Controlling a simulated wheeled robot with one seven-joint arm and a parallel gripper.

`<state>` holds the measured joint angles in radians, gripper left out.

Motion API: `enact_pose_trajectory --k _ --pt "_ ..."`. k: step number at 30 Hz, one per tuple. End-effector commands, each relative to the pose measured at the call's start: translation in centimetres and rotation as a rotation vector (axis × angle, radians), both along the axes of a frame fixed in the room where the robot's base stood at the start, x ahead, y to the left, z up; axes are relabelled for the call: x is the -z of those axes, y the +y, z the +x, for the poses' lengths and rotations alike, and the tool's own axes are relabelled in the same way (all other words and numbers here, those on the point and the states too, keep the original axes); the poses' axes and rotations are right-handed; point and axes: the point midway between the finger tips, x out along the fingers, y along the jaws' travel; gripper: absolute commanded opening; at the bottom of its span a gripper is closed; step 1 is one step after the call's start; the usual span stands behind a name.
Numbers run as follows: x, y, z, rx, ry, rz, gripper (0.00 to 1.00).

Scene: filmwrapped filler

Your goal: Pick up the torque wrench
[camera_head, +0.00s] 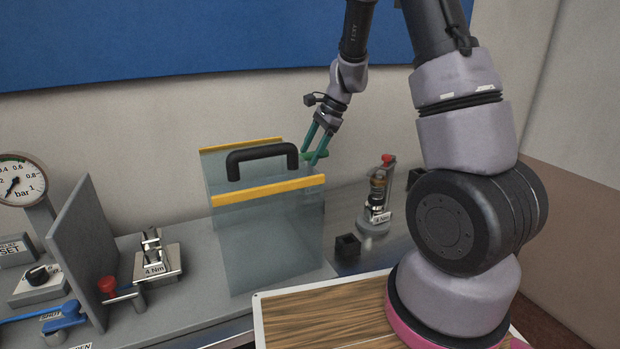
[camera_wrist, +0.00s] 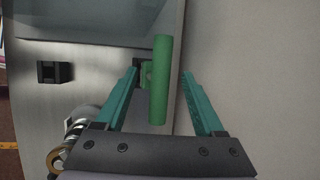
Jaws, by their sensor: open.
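A green bar-shaped handle (camera_head: 316,154) shows at my fingertips in the head view, behind the clear guard. It also shows as an upright green bar (camera_wrist: 159,80) in the wrist view, with a small green piece at its left side. It may be the torque wrench's handle; what lies below it is hidden. My gripper (camera_head: 311,157) points down and is open, with teal fingers. In the wrist view the bar lies between the fingers of my gripper (camera_wrist: 160,72), with a clear gap to the right finger and a smaller one to the left.
A clear guard (camera_head: 265,245) with yellow edges and a black handle (camera_head: 262,156) stands close in front of my gripper. A "6 Nm" stand (camera_head: 375,222) with a red-topped tool is right. A "4 Nm" block (camera_head: 160,266), a grey upright panel (camera_head: 78,245) and a gauge (camera_head: 20,182) are left.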

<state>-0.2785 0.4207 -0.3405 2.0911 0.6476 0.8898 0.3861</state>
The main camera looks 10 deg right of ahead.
Motion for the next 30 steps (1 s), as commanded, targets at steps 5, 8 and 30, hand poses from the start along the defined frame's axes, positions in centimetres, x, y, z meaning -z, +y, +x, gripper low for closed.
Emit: enact_pose_trajectory --k 5,8,30 --pt "2.0 0.9 0.2 -0.003 0.004 -0.001 0.70" --pt "3.4 1.5 0.4 -0.003 0.003 -0.001 0.70" --pt "4.7 2.1 0.7 -0.001 -0.002 0.000 0.00"
